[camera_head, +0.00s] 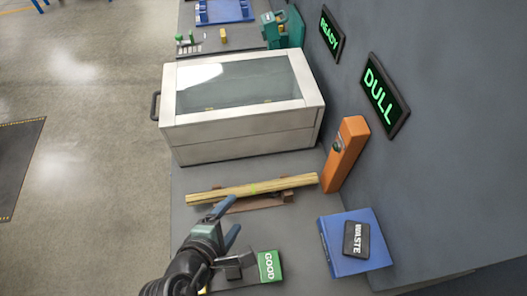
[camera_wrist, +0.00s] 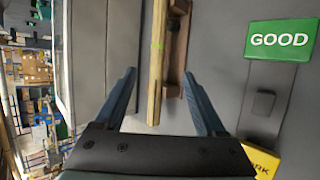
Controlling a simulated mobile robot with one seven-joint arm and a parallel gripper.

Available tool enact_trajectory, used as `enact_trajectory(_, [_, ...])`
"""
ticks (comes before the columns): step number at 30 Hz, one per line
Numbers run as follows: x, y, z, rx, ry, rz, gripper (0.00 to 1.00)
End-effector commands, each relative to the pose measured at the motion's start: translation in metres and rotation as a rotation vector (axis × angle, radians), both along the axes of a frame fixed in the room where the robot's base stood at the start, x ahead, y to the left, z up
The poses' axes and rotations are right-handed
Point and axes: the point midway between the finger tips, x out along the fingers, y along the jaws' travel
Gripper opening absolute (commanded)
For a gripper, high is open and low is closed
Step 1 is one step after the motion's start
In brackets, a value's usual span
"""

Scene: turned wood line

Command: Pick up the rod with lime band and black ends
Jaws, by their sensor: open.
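A long pale wooden rod (camera_head: 230,191) lies across a low brown rest (camera_head: 258,203) on the grey bench. A small lime mark shows near its middle; I cannot make out black ends. It may be more than one rod side by side. In the wrist view the rod (camera_wrist: 155,95) runs up the picture, with the lime mark near the top, beside the brown rest (camera_wrist: 176,50). My gripper (camera_head: 231,217) is open and empty, on the near side of the rod. In the wrist view its blue fingers (camera_wrist: 159,76) appear on either side of the rod's line.
A white glass-lidded box (camera_head: 240,128) stands behind the rod. An orange post (camera_head: 345,155) is near its right end. A blue bin (camera_head: 335,245) with a WASTE sign and a green GOOD sign (camera_head: 269,266) are in front. A grey wall is at right.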

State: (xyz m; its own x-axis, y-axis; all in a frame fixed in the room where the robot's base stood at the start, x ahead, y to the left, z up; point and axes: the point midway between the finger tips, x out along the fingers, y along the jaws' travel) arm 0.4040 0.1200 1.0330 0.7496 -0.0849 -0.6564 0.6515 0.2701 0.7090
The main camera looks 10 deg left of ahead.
Motion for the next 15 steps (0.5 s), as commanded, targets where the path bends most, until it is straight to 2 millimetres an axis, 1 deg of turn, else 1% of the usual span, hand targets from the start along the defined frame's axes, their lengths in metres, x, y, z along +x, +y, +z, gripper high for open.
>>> enact_trajectory(2, [-0.003,0.0,-0.001,-0.012,0.01,0.006,0.72])
enact_trajectory(5, [0.003,-0.001,-0.007,-0.017,0.012,0.008,0.72])
enact_trajectory(12, [0.035,-0.005,-0.034,-0.014,0.01,0.007,0.72])
enact_trajectory(15, [0.045,-0.006,-0.043,-0.014,0.009,0.005,0.72])
